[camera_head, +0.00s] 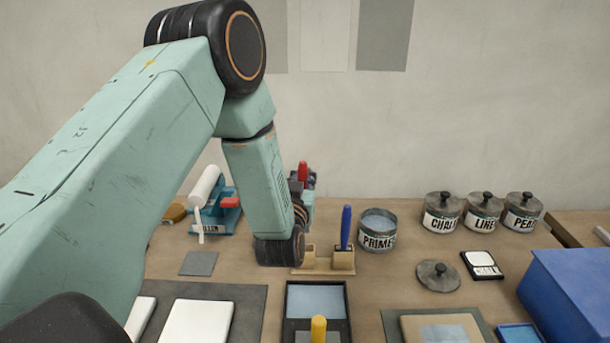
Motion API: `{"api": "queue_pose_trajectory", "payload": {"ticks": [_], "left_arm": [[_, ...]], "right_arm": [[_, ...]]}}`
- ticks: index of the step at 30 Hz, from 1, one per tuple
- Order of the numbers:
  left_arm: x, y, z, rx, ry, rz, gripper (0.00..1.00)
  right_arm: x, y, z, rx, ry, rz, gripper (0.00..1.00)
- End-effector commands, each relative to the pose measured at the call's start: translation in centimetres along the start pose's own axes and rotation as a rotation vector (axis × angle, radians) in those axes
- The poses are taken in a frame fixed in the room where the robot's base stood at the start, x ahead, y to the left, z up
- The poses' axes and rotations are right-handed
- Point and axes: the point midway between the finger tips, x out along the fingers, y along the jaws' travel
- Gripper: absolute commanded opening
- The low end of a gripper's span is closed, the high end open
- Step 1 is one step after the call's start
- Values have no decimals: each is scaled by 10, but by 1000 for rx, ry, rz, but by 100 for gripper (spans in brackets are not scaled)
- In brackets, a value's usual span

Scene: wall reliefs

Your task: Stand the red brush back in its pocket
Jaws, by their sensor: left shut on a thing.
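The red brush (302,171) stands upright, with the top of its red handle showing above my left gripper (301,183). That gripper is shut on the brush, and my arm hides most of the gripper and the brush's lower part. The wooden brush holder (325,264) stands on the table below and a little right of the gripper in the picture. A blue brush (346,226) stands in its right pocket. The left pocket (309,253) shows no brush in it, and the holder's left end is partly hidden by my arm. My right gripper is not in view.
An open PRIMER tin (378,238) stands just right of the holder. Several lidded jars (482,212) stand at the back right. In front are a tray (317,300) and a yellow handle (319,328). A blue box (570,295) sits at the right; a roller (204,188) is at the left.

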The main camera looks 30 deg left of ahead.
Motion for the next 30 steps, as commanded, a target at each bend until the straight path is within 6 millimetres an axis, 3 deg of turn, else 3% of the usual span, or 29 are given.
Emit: {"api": "queue_pose_trajectory", "payload": {"ticks": [30], "left_arm": [[2,1,71,1,0,0,0]], "right_arm": [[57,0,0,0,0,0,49]]}}
